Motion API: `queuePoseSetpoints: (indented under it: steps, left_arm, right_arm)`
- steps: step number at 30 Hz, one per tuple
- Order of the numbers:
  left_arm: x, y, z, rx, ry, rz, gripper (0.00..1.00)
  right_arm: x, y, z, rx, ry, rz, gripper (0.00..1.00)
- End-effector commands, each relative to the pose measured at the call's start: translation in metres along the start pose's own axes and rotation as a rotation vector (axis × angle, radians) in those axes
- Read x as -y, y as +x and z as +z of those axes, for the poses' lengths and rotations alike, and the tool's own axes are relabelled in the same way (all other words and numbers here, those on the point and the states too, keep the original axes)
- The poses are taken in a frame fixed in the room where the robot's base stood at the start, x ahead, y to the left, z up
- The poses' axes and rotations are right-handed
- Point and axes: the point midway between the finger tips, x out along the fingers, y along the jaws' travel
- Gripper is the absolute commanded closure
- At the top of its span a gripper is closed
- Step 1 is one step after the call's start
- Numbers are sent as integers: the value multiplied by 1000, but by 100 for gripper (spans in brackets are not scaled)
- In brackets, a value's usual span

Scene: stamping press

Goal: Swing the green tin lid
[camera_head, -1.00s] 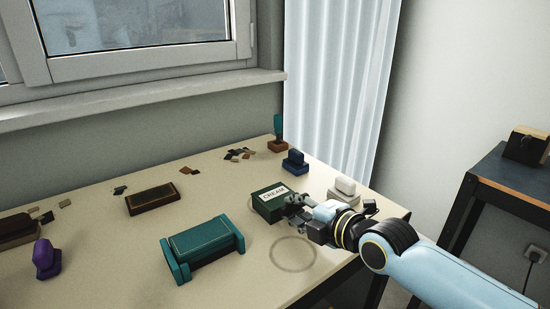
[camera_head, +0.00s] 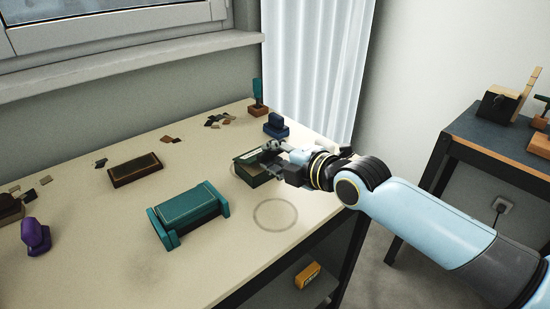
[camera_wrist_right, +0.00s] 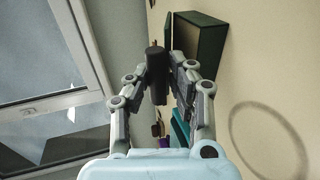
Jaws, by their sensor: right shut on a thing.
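The green tin (camera_head: 254,179) stands on the table, left of my right gripper in the head view. Its lid (camera_head: 246,157) is tilted up on the tin, and part of it is hidden by my gripper. My right gripper (camera_head: 272,158) is shut at the lid's edge. My left gripper is not in view.
A teal press-like block (camera_head: 188,213) stands left of the tin. A marked ring (camera_head: 275,214) on bare table lies in front. A blue stamp (camera_head: 276,125) and a brown stamp (camera_head: 258,109) stand behind. A brown pad (camera_head: 135,169) and a purple stamp (camera_head: 35,236) lie left.

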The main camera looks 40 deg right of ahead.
Motion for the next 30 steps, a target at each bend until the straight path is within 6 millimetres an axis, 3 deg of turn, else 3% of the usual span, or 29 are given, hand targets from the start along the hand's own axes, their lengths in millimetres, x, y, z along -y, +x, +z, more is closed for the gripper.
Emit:
queuePoseSetpoints:
  steps: [1,3,13,22,30]
  left_arm:
    - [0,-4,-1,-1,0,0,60]
    - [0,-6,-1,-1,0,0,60]
    - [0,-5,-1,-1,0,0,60]
    - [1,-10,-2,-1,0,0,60]
    - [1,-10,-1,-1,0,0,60]
  right_arm:
    - [-12,1,0,0,0,11,100]
    - [-16,2,0,0,0,12,100]
    - [-16,3,0,0,0,11,100]
    - [-37,12,0,0,-1,13,100]
    - [-38,14,0,0,0,8,100]
